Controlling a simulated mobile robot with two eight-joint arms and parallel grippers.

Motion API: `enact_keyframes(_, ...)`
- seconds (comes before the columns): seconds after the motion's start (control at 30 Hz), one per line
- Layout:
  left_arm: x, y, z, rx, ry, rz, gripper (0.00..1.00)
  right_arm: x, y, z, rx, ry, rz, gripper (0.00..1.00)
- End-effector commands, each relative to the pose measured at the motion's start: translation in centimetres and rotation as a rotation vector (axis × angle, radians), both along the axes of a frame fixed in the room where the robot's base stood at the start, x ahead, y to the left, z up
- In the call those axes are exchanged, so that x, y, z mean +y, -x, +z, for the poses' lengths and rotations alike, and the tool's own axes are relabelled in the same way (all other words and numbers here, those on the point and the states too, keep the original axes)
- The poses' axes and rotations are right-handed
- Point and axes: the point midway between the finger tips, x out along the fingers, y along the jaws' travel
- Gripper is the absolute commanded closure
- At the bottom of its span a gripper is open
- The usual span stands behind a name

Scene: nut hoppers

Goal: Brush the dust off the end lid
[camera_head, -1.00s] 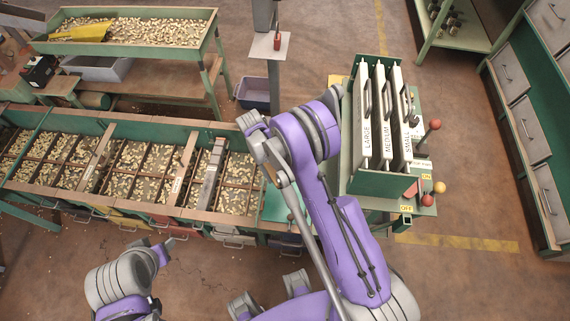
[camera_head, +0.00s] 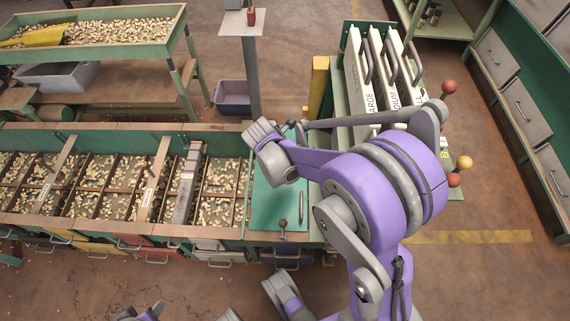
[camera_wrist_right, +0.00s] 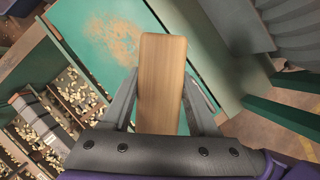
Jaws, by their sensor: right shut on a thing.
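The end lid is a flat green panel with a small handle at the right end of the long hopper bench; it shows in the head view (camera_head: 268,205). In the right wrist view the green lid (camera_wrist_right: 85,20) carries a patch of tan dust (camera_wrist_right: 118,38). My right gripper (camera_wrist_right: 160,95) is shut on a wooden brush handle (camera_wrist_right: 161,65), held over the lid's area. Bristles are hidden, and I cannot tell whether the brush touches the lid. In the head view my right arm hides this gripper's fingers. Only a bit of my left arm shows at the bottom edge.
Open hopper compartments full of nuts (camera_head: 105,185) lie left of the lid. A green rack with labelled white panels (camera_head: 365,80) and coloured knobs stands to the right. A post with a small plate (camera_head: 240,23) and a purple bin (camera_head: 232,97) stand behind.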

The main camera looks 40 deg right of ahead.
Motion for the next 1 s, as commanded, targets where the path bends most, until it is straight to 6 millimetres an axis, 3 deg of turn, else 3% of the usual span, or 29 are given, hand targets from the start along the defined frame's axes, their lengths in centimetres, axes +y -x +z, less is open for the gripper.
enact_keyframes(0.17,0.0,-0.1,-0.7,0.002,0.000,0.000,0.50,-0.2,0.0,-0.6,0.003,-0.001,0.027,0.92)
enact_keyframes(0.6,0.0,-0.4,-4.2,0.014,0.000,0.000,0.50,-0.1,0.0,-4.9,0.004,0.000,0.024,0.92)
enact_keyframes(1.0,0.0,-0.4,-4.2,0.014,0.000,0.000,0.50,-0.1,-0.1,-4.9,0.002,-0.001,0.025,0.92)
